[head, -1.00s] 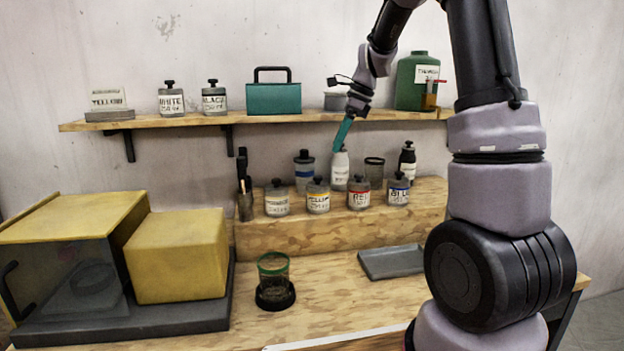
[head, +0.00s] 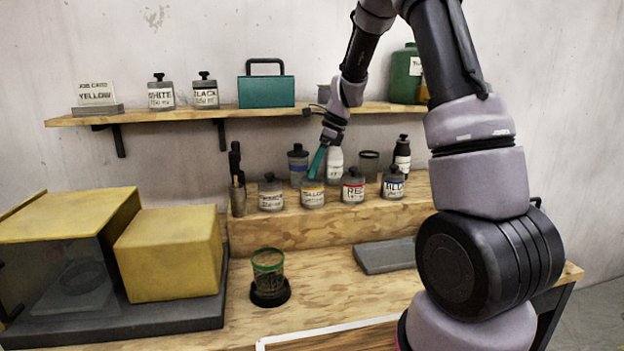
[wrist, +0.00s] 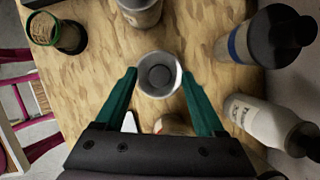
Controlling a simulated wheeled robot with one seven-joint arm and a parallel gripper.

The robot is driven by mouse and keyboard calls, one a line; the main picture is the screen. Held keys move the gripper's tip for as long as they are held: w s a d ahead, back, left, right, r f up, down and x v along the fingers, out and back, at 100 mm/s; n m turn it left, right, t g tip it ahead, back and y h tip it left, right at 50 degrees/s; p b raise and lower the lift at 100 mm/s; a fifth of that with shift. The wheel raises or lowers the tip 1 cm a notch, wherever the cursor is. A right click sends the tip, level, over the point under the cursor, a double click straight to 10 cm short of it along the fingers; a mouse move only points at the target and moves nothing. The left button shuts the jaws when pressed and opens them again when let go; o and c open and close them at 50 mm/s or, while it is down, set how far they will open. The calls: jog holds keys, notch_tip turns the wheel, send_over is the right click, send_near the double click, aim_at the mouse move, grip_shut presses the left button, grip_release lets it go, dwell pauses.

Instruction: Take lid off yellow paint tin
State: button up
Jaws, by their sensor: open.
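The yellow paint tin (head: 312,197) stands on the raised wooden step between two similar tins. It is grey with a yellow-banded label, and its dark knobbed lid is on. In the wrist view the tin (wrist: 158,76) shows from above, its round lid and knob facing me. My gripper (head: 312,177) is just above it, with teal fingers pointing down. In the wrist view my gripper (wrist: 159,71) is open, one fingertip on each side of the lid, with nothing held. I cannot tell whether the fingertips have reached the lid's height.
A red-label tin (head: 353,188) stands close on the right and another grey tin (head: 271,193) on the left. A blue-banded bottle (head: 298,163) and white bottle (head: 335,165) stand close behind. A grey tray (head: 385,256) and green-rimmed jar (head: 268,272) rest on the lower bench.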

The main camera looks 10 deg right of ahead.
jog(key=shift+a+f, duration=0.1)
jog(key=shift+f, duration=0.15)
grip_shut()
